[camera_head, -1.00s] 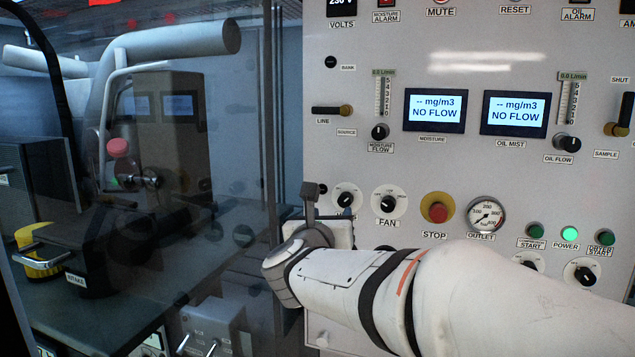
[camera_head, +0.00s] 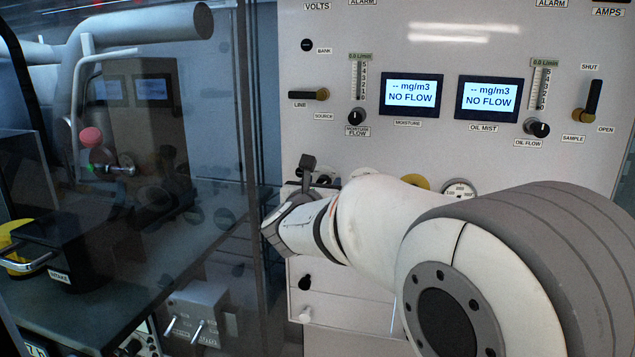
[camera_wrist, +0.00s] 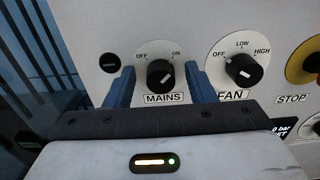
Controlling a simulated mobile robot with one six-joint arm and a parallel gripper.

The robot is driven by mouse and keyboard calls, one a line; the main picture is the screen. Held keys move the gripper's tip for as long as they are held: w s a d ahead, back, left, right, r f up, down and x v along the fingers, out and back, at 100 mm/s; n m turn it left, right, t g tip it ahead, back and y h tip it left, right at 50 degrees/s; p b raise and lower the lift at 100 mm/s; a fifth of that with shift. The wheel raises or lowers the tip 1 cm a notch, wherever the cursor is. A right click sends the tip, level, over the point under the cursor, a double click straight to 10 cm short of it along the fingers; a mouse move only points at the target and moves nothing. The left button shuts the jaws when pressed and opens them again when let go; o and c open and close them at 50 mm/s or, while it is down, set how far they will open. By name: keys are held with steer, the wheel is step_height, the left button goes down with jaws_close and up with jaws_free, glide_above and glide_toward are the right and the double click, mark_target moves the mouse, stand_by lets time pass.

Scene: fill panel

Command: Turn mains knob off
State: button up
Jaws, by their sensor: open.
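The black mains knob (camera_wrist: 160,76) sits on the pale panel in the wrist view, above its MAINS label, with OFF at upper left and ON at upper right. The pale line on it slants toward the upper right, the ON side. My gripper (camera_wrist: 159,69) is open, with one blue finger left of the knob and one right of it. I see gaps between fingers and knob; depth is hard to judge. In the head view my arm (camera_head: 370,215) hides the knob and the fingers.
The fan knob (camera_wrist: 245,68) is close to the right finger, with the yellow stop button base (camera_wrist: 306,60) beyond it. A small black round fitting (camera_wrist: 110,63) is just left of the left finger. A glass pane (camera_head: 200,150) stands left of the panel (camera_head: 440,45).

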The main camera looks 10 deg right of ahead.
steer(key=shift+c, duration=0.4)
steer(key=c, duration=0.9)
steer(key=shift+f+b, duration=0.1)
steer(key=shift+b, duration=0.3)
steer(key=n+b, duration=0.2)
steer(key=n, duration=1.5)
steer(key=shift+a+n+b, duration=0.15)
steer(key=shift+n+b, duration=0.25)
